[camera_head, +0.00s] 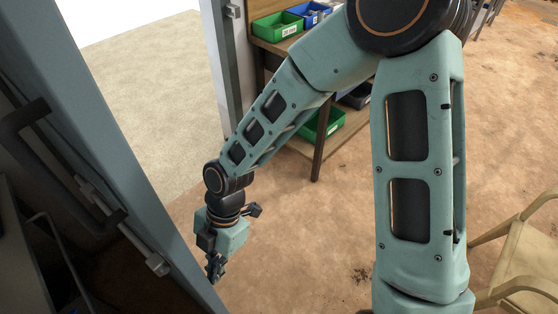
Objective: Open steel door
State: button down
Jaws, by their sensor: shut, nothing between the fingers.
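The steel door (113,137) is a blue-grey leaf that fills the left side of the view, seen at a steep slant. A dark pull handle (22,118) and a metal bar with a block-like end (120,226) show on it. A wide gap with pale ground beyond lies between the leaf and the grey door post (222,65), so the door looks open. My gripper (214,274) points down just right of the leaf's lower edge. It is shut and empty, and looks apart from the door. Its fingertips are small and dark here.
A wooden shelf (318,150) with green bins (277,27) and a blue bin (310,13) stands behind my arm, beside the post. A beige chair (520,262) is at the lower right. The brown floor (310,235) between them is mostly clear.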

jog(key=s+a+b, duration=0.1)
jog(key=s+a, duration=0.3)
jog(key=s, duration=0.3)
jog(key=shift+a, duration=0.4)
jog(key=shift+w, duration=0.1)
